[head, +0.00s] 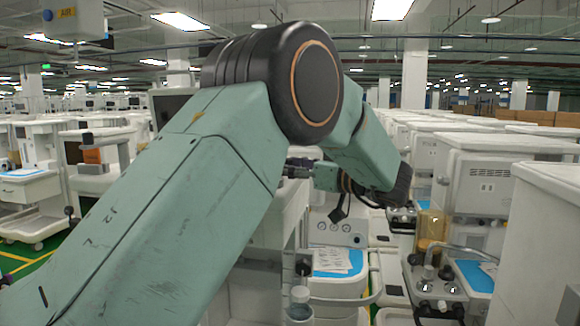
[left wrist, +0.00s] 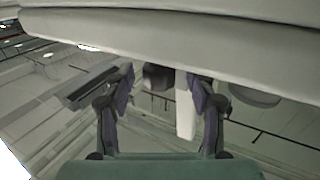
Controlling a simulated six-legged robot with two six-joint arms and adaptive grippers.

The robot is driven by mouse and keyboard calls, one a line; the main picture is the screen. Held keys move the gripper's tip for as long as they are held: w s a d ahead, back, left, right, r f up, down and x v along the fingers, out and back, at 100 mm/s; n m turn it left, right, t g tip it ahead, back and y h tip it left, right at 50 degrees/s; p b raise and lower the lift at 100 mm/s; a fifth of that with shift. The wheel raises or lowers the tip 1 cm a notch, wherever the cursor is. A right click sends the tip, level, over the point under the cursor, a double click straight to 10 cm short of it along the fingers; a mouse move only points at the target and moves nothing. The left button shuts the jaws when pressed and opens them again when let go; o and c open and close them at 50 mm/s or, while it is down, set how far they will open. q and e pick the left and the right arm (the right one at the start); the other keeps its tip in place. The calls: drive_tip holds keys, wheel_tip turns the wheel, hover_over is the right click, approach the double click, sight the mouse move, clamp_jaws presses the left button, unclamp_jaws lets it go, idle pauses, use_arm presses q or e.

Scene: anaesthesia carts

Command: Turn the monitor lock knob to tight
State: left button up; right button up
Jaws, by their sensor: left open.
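My left gripper (left wrist: 160,80) is open in the left wrist view, with one finger on each side of a small dark knob-like part (left wrist: 158,76). This part sits below the edge of a large pale panel (left wrist: 180,42); I cannot tell whether the fingers touch it. A white post (left wrist: 185,108) stands beside it, near the right finger. In the head view my left arm crosses the picture and bends back, and the small dark gripper (head: 300,168) is beside a pale cart, mostly hidden. The knob cannot be made out there. My right gripper is not in view.
A dark screen (head: 170,105) shows partly behind my arm. White carts (head: 485,185) stand in rows on the right, close together. A cart with a blue top (head: 338,262) is below my wrist. A dark rounded part (left wrist: 254,95) is right of the gripper.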

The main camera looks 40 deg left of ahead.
use_arm(q)
drive_tip(key=d, duration=1.1)
drive_tip(key=shift+w+d, duration=0.2)
drive_tip(key=shift+d, duration=0.2)
drive_tip(key=shift+d, duration=0.1)
